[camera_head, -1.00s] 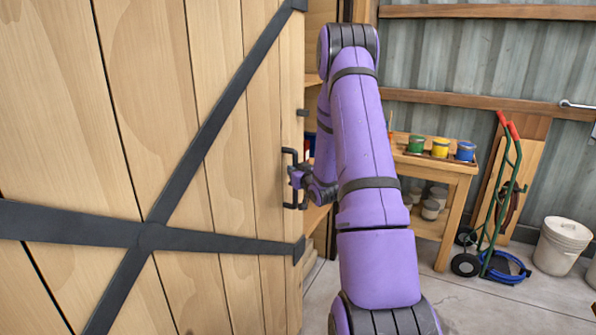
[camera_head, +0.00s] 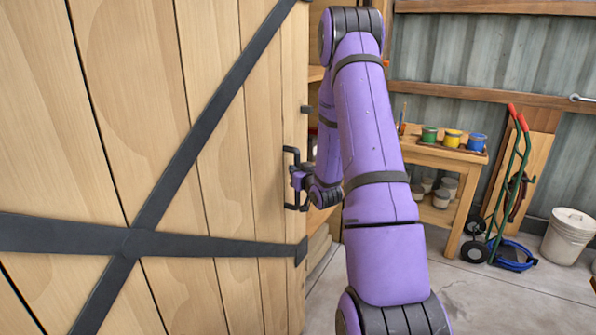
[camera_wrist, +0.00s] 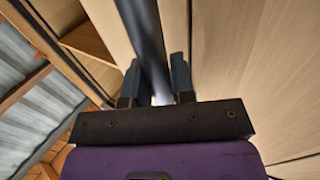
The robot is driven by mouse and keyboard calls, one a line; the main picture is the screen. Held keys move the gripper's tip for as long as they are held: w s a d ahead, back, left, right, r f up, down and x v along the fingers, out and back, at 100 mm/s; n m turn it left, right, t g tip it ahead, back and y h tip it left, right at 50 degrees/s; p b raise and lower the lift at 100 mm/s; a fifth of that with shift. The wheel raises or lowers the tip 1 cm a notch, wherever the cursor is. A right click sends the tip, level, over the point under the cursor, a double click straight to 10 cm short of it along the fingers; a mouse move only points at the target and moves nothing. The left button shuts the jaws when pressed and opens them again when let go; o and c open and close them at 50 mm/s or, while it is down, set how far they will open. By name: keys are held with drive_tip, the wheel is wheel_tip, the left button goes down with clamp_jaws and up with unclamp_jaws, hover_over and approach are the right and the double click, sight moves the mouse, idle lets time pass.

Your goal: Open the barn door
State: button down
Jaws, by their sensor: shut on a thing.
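The barn door (camera_head: 225,175) is pale vertical planks with black metal straps, filling the left half of the head view. Its black pull handle (camera_head: 288,180) stands near the door's right edge. My gripper (camera_head: 293,178) is at the handle, at about its mid-height. In the wrist view, my gripper's two dark fingers (camera_wrist: 158,85) stand on either side of the dark handle bar (camera_wrist: 143,35), shut on it. The door stands ajar, with shelving visible past its right edge. The exact finger contact is partly hidden in the head view.
A wooden workbench (camera_head: 440,160) with green, yellow and blue paint pots stands behind my arm. A green hand truck (camera_head: 506,190) with red grips and a white bucket (camera_head: 568,236) are at the right by the corrugated wall (camera_head: 480,55). The concrete floor (camera_head: 500,290) in front is clear.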

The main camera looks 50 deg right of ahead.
drive_tip(key=c, duration=1)
unclamp_jaws()
drive_tip(key=shift+s, duration=0.1)
drive_tip(key=v, duration=1)
drive_tip(key=shift+s+a, duration=0.2)
drive_tip(key=shift+s, duration=0.1)
